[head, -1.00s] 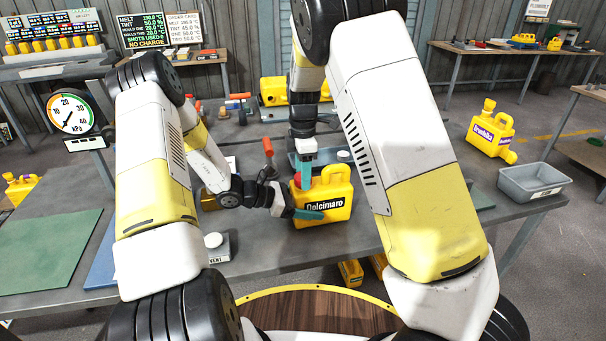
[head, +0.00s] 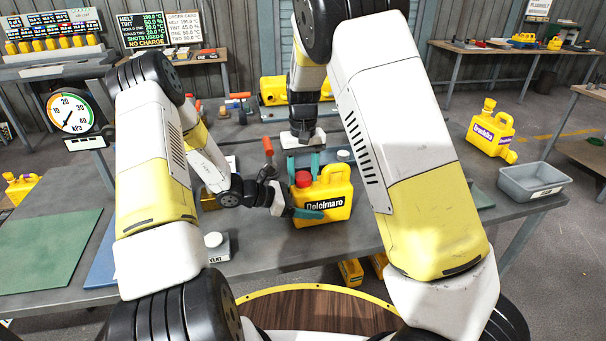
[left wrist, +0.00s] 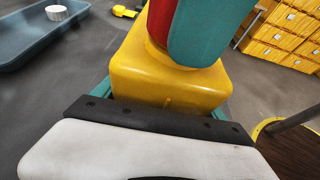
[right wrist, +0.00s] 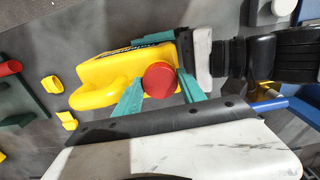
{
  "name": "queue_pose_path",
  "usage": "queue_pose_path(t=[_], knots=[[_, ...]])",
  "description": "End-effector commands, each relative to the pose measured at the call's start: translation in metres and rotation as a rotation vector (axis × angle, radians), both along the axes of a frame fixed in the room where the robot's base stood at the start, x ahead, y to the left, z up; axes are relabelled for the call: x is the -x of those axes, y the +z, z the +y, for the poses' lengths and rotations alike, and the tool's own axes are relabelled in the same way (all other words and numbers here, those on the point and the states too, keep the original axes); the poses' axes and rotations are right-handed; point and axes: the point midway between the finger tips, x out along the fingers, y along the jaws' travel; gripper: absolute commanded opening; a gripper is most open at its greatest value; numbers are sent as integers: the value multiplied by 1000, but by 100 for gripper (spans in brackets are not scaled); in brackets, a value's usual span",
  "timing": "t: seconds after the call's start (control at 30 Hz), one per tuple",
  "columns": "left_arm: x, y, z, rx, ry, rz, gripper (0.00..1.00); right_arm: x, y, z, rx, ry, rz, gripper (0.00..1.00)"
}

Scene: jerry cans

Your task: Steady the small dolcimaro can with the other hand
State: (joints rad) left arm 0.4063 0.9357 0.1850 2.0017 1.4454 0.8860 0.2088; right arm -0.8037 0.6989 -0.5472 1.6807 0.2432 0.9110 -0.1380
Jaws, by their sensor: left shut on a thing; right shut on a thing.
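The small yellow Dolcimaro can (head: 338,188) stands upright on the grey workbench, its handle to the right and a red cap (head: 303,179) at its upper left. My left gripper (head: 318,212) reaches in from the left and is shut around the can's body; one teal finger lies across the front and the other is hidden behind. My right gripper (head: 303,168) points down from above, shut on the red cap with one finger on each side. The cap between those fingers also shows in the right wrist view (right wrist: 160,78). The can's yellow base fills the middle of the left wrist view (left wrist: 170,85).
A blue tray (head: 328,158) lies behind the can, with a white knob (head: 343,156) near it. An orange-handled lever (head: 267,146) stands close behind my left gripper. A VENT box (head: 216,248) sits at front left, and a grey bin (head: 534,182) at right.

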Motion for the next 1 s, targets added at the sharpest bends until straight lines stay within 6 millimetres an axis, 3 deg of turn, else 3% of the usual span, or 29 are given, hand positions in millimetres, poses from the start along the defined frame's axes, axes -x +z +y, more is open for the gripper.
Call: queue_pose_path(t=[0.3,0.5,0.67,0.7,0.8,1.0], knots=[[1,0,-1,1,-2,0,0,-1,0,1,0,-738,-1,0],[1,0,-1,1,-2,0,0,-1,-1,0,-1,-1137,-2,0],[1,0,-1,1,-3,0,0,-1,0,0,-1,-1149,-2,0],[1,0,-1,1,-3,0,0,-1,0,0,-1,-1148,-2,53],[1,0,-1,1,-2,0,0,-1,0,0,-1,-1147,-1,69],[0,0,-1,1,-1,-1,0,0,-1,0,0,-1146,0,69]])
